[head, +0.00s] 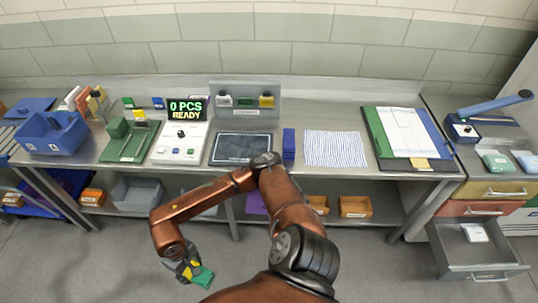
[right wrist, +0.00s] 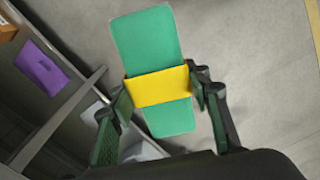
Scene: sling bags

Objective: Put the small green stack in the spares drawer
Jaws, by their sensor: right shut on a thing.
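My right gripper (head: 185,270) is shut on a small green stack (head: 204,277) with a yellow band, held low in front of the bench. In the right wrist view the green stack (right wrist: 150,40) sits between the fingers (right wrist: 160,88), which press on the sides of the yellow band. An open grey drawer (head: 478,258) at the lower right holds a small white item. It is the lowest of the drawers, far to the right of my gripper; its label is too small to read. My left gripper is not in view.
Green (head: 496,162) and blue packs lie on the cabinet top. The metal bench (head: 290,178) and its lower shelf stand behind my arm. The floor in front is clear.

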